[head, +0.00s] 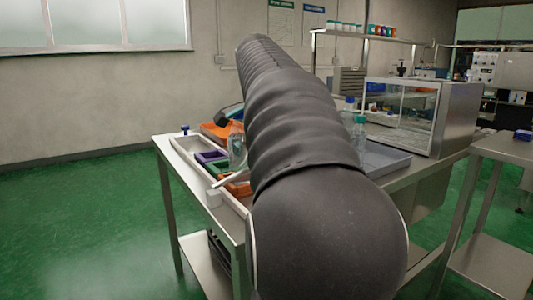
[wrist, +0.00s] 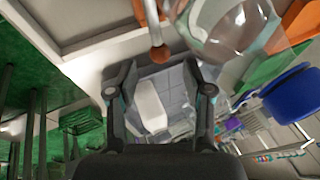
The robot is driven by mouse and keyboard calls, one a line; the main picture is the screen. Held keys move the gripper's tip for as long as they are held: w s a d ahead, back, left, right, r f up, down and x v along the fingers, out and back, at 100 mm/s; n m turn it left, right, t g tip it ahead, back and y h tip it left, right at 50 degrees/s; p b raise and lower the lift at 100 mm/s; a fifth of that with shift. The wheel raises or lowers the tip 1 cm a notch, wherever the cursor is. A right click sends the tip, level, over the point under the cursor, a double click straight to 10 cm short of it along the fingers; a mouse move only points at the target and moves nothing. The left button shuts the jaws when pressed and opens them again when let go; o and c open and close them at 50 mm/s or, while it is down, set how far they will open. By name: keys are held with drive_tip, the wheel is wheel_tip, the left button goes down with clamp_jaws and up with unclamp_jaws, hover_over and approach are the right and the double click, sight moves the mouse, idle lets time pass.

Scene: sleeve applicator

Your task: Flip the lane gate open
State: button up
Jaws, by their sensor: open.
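I cannot tell for sure which part is the lane gate. In the wrist view a white, rounded paddle-like piece (wrist: 150,105) shows between the fingers of my gripper (wrist: 160,80), over a grey surface. The fingers are spread and hold nothing. I cannot tell whether they touch the white piece. A thin rod with an orange-brown round end (wrist: 157,50) is just beyond the fingertips. In the head view a pale, slanted piece (head: 229,178) is at the left side of my arm, above the bench tray. My arm hides my gripper there.
A pale tray (head: 186,152) on the metal bench holds purple (head: 210,156), green and orange frames. A clear vessel (wrist: 235,30) and a blue cap (wrist: 292,92) are close on the right in the wrist view. A glass-fronted cabinet (head: 402,108) stands at the right. The green floor at left is clear.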

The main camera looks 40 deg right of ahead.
drive_tip(key=v, duration=0.8)
drive_tip(key=shift+r, duration=0.2)
